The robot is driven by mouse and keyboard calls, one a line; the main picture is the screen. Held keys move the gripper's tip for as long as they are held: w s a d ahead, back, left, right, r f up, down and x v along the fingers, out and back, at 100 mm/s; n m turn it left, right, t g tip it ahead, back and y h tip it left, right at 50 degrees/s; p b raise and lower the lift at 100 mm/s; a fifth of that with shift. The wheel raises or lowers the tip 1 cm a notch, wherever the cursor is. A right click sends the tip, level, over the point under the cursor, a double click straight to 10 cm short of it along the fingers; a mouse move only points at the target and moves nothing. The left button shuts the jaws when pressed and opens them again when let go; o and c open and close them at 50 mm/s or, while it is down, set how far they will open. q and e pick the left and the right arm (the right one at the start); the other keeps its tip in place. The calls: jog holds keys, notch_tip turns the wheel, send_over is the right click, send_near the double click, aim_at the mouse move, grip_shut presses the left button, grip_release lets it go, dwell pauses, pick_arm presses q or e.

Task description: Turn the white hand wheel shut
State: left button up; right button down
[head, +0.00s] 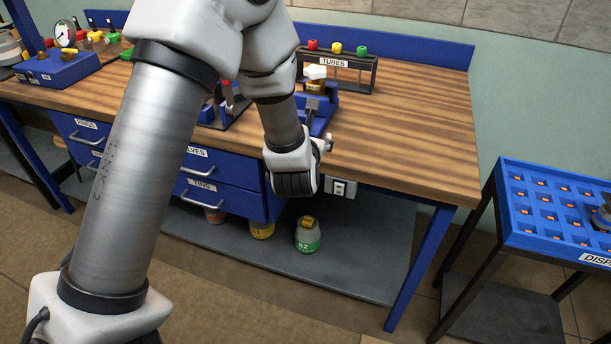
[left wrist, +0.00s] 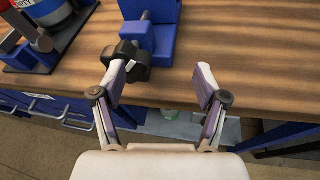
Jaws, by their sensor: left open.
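The white hand wheel (head: 315,72) sits on top of a brass-coloured fitting (head: 315,87) in a blue vise (head: 322,112) on the workbench. In the left wrist view the blue vise (left wrist: 152,38) shows with a black knob (left wrist: 128,58) on its near side; the white wheel is out of that view. My left gripper (left wrist: 160,75) is open, with nothing between its fingers. Its left fingertip is at the black knob's edge; I cannot tell whether they touch. In the head view my wrist hides most of this gripper at the bench's front edge. My right gripper is not in view.
A tube rack (head: 345,75) stands behind the vise. A dark stand with a bottle (left wrist: 38,12) is left of it in the wrist view. The bench top (head: 430,130) is clear on the right. A blue tray table (head: 550,215) stands further right.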

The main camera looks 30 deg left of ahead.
pick_arm(q)
notch_tip(320, 180, down, 10)
jog(key=s+d+m+g+h, duration=0.1)
jog(key=s+m+g, duration=0.1)
jog(key=s, duration=0.1)
jog(key=shift+r+m+p, duration=0.2)
jog(key=shift+m+p, duration=0.1)
